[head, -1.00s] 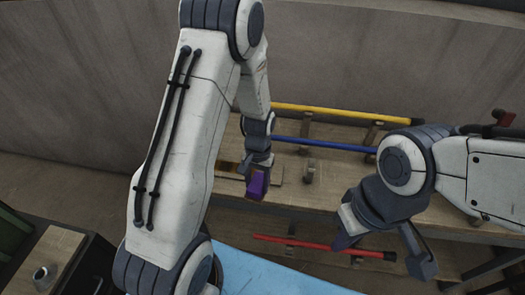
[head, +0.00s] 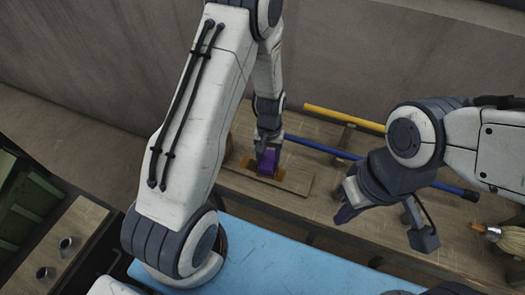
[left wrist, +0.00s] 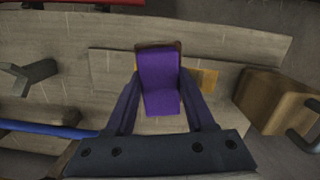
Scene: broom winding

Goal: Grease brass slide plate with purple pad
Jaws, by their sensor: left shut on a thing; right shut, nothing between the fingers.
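The purple pad (head: 268,162) is held in my left gripper (head: 267,151). In the left wrist view the pad (left wrist: 160,82) stands between the two fingers of my left gripper (left wrist: 160,112). The brass slide plate (head: 281,174) is a small yellow strip on a wooden board. In the left wrist view the plate (left wrist: 205,79) shows beside the pad, which covers its middle. The pad is at the plate; I cannot tell whether they touch. My right gripper (head: 346,211) is shut and empty, right of the board.
The wooden board (head: 300,183) lies on a wooden bench (head: 320,205). A yellow rod (head: 340,117) and a blue rod (head: 400,176) lie behind and to the right. A broom head (head: 505,237) is at the right edge. A light-blue surface (head: 290,265) is in front.

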